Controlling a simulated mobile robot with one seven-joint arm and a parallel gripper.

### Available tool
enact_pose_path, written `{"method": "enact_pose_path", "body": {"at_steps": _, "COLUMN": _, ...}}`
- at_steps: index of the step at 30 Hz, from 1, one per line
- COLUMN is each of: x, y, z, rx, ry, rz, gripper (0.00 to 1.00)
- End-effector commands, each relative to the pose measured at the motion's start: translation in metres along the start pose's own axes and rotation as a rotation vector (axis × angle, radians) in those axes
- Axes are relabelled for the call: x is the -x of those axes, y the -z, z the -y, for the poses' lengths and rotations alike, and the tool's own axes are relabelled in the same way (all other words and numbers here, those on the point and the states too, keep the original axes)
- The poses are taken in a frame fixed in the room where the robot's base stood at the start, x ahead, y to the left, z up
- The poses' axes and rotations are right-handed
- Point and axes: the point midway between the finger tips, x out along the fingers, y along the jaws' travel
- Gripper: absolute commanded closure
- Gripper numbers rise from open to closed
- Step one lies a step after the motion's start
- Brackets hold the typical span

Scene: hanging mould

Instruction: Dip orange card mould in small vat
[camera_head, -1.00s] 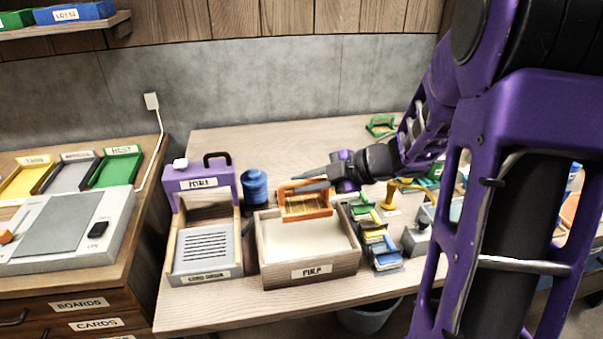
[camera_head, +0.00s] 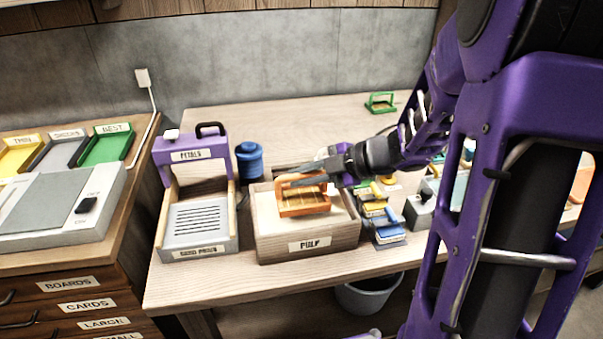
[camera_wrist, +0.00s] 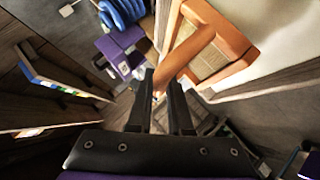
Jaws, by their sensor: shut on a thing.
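The orange card mould (camera_head: 304,197) is a small framed screen over the wooden vat labelled PULP (camera_head: 308,243). It is tilted, and its lower edge is close to the pale pulp; I cannot tell if it touches. My gripper (camera_head: 308,182) is shut on the mould's upper orange bar, coming in from the right. In the wrist view the orange mould (camera_wrist: 205,50) shows at the upper right, with its bar passing between my two dark fingers (camera_wrist: 160,95).
A purple press labelled PETALS (camera_head: 190,156) and a blue jar (camera_head: 249,161) stand left of the vat. Several coloured moulds (camera_head: 378,215) are stacked close on its right. A green mould (camera_head: 381,102) lies at the table's back. A bin (camera_head: 366,295) is below.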

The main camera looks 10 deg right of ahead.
Motion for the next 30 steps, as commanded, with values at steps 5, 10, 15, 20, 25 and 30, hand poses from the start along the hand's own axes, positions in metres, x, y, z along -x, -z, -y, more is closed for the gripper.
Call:
{"method": "enact_pose_path", "body": {"at_steps": 5, "x": -0.009, "y": -0.009, "z": 0.012, "rx": -0.003, "ry": 0.002, "rz": -0.001, "gripper": 1.0}}
{"method": "enact_pose_path", "body": {"at_steps": 10, "x": -0.017, "y": -0.017, "z": 0.022, "rx": -0.003, "ry": 0.002, "rz": -0.002, "gripper": 1.0}}
{"method": "enact_pose_path", "body": {"at_steps": 15, "x": -0.024, "y": -0.024, "z": 0.032, "rx": -0.003, "ry": 0.001, "rz": -0.002, "gripper": 1.0}}
{"method": "enact_pose_path", "body": {"at_steps": 20, "x": -0.029, "y": -0.03, "z": 0.039, "rx": -0.003, "ry": 0.001, "rz": -0.001, "gripper": 1.0}}
{"method": "enact_pose_path", "body": {"at_steps": 25, "x": -0.032, "y": -0.033, "z": 0.043, "rx": -0.001, "ry": 0.001, "rz": 0.0, "gripper": 1.0}}
{"method": "enact_pose_path", "body": {"at_steps": 30, "x": -0.033, "y": -0.033, "z": 0.043, "rx": -0.001, "ry": 0.001, "rz": 0.0, "gripper": 1.0}}
